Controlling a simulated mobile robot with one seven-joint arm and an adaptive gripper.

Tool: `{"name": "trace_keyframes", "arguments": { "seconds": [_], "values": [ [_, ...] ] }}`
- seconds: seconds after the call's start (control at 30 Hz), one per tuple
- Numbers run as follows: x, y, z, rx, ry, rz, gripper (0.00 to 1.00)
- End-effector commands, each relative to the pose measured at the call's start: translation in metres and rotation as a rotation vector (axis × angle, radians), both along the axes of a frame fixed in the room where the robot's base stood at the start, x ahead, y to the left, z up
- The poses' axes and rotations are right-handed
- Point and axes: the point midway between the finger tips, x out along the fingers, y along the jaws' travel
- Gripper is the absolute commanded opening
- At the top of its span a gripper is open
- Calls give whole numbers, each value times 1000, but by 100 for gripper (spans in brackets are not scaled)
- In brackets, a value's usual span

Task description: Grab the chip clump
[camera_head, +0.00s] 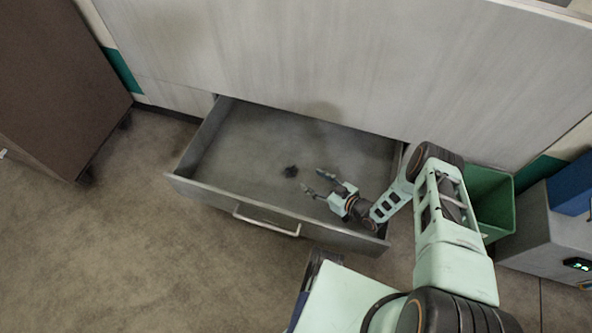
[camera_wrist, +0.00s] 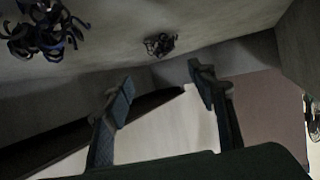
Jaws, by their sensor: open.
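The wrist view shows two dark curly tangles: a larger, nearer one (camera_wrist: 45,30) at upper left and a smaller one (camera_wrist: 160,44) near the top middle.
The grey drawer (camera_head: 205,194) is pulled out, with low walls and a front handle (camera_head: 267,221). The rest of its floor looks bare. A pale cabinet face (camera_head: 300,55) rises behind it. A green bin (camera_head: 490,200) stands at right and a brown cabinet (camera_head: 55,75) at left.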

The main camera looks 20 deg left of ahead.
Motion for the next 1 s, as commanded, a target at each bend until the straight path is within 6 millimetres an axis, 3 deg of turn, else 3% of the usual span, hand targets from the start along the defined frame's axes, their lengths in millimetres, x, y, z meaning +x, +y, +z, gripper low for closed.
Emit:
{"name": "trace_keyframes", "arguments": {
  "seconds": [0.3, 0.57, 0.83, 1.0],
  "values": [
    [13, 39, -20, 2, -2, 3, 52],
    [18, 54, -25, 2, 0, 1, 52],
    [27, 90, -38, 3, -1, 2, 52],
    [31, 96, -38, 1, 0, 0, 52]
  ]
}}
